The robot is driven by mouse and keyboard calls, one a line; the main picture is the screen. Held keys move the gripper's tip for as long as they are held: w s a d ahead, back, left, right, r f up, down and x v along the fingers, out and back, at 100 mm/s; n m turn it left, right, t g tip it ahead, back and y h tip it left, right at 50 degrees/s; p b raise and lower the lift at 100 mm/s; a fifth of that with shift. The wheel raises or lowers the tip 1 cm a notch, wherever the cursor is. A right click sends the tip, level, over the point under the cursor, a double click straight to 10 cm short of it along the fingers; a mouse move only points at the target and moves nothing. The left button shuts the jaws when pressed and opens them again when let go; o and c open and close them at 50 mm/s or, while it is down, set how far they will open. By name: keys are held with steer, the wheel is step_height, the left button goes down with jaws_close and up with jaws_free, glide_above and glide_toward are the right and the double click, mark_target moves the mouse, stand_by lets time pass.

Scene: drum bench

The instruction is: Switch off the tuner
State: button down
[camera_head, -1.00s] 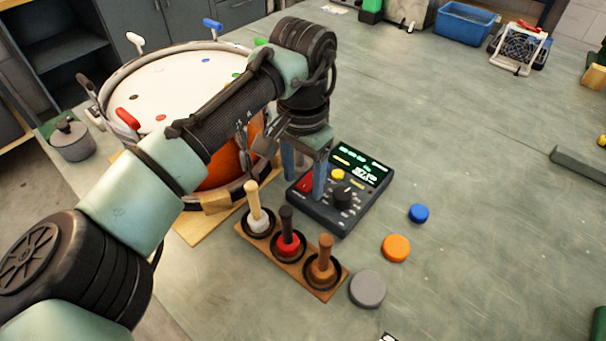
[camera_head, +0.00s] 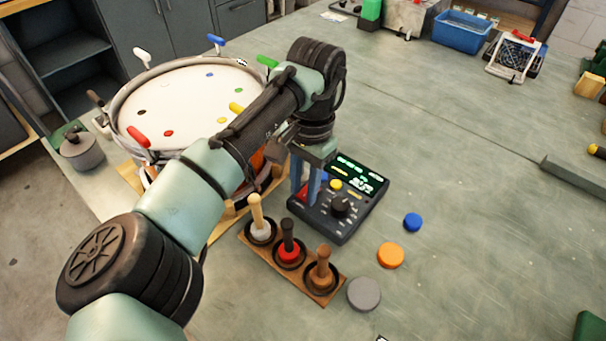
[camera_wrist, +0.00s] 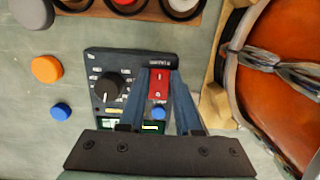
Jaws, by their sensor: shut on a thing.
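The tuner (camera_head: 350,218) is a dark box on the bench with a lit green display (camera_head: 362,173), a black knob (camera_head: 340,207) and a yellow button (camera_head: 336,185). In the wrist view the tuner (camera_wrist: 95,62) shows a red switch plate (camera_wrist: 158,88) and a blue button (camera_wrist: 158,113). My gripper (camera_head: 304,203) points down over the tuner's red switch area. In the wrist view my gripper (camera_wrist: 159,70) has its fingers on either side of the red plate, tips drawn in at a small dark part by its end. The exact contact is partly hidden by the fingers.
A drum (camera_head: 187,98) with coloured tuning handles stands left of the tuner. A wooden rack (camera_head: 295,278) with several mallets lies in front. Blue (camera_head: 412,222), orange (camera_head: 390,255) and grey (camera_head: 364,294) discs lie to the right.

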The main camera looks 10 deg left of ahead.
steer(key=shift+w+d+r+g+y+p, duration=0.25)
steer(key=shift+r+g+y+p, duration=0.2)
steer(key=shift+p, duration=0.45)
steer(key=shift+w+f, duration=0.1)
steer(key=shift+a+f, duration=0.1)
steer(key=shift+f, duration=0.05)
steer(key=c, duration=0.6)
jaws_free()
steer(key=shift+g, duration=0.25)
steer(key=p+v, duration=0.2)
steer(key=v, duration=1.1)
